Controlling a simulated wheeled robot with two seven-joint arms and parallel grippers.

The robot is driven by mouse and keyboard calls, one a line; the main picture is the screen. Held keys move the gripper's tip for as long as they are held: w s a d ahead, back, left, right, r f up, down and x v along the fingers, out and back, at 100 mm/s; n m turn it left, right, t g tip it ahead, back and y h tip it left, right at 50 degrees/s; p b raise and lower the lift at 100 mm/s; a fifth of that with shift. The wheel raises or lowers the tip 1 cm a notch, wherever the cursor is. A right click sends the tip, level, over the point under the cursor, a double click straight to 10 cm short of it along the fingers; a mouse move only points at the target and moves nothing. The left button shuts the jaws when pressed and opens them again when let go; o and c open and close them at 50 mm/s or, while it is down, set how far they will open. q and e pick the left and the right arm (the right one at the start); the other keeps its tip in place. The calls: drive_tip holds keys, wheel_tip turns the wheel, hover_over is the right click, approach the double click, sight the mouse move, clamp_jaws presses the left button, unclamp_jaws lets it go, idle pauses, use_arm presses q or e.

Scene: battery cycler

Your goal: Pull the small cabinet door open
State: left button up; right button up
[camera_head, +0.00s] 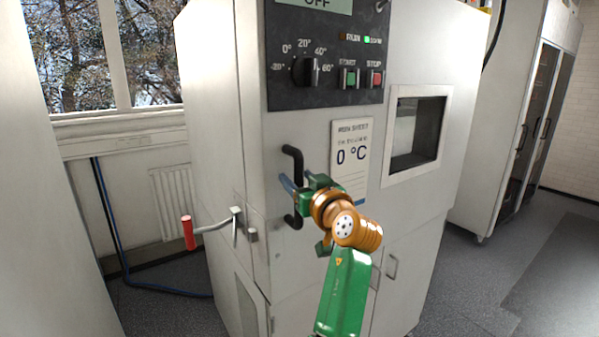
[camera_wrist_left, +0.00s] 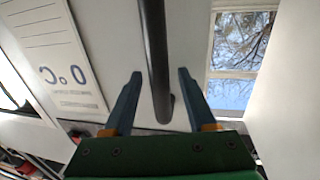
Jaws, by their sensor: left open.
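The grey-white cabinet has a front door (camera_head: 300,250) with a black bar handle (camera_head: 292,155), and the door looks shut. My left gripper (camera_head: 291,182) is at this handle, open, with its blue fingers pointing at the door. In the left wrist view the black handle (camera_wrist_left: 156,50) runs between the two open fingers of my left gripper (camera_wrist_left: 160,74), with a gap visible on both sides. The gripper hides part of the handle in the head view. My right gripper is not in view.
A lever with a red grip (camera_head: 188,232) sticks out left of the cabinet's front edge. Above the door is a black control panel (camera_head: 325,75); right of it is a dark window (camera_head: 415,130). A lower panel has a small grey handle (camera_head: 391,267). Grey floor (camera_head: 470,290) lies right.

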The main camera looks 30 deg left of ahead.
use_arm(q)
drive_tip(key=shift+s+d, duration=0.1)
drive_tip(key=shift+c, duration=0.7)
clamp_jaws()
idle(0.6)
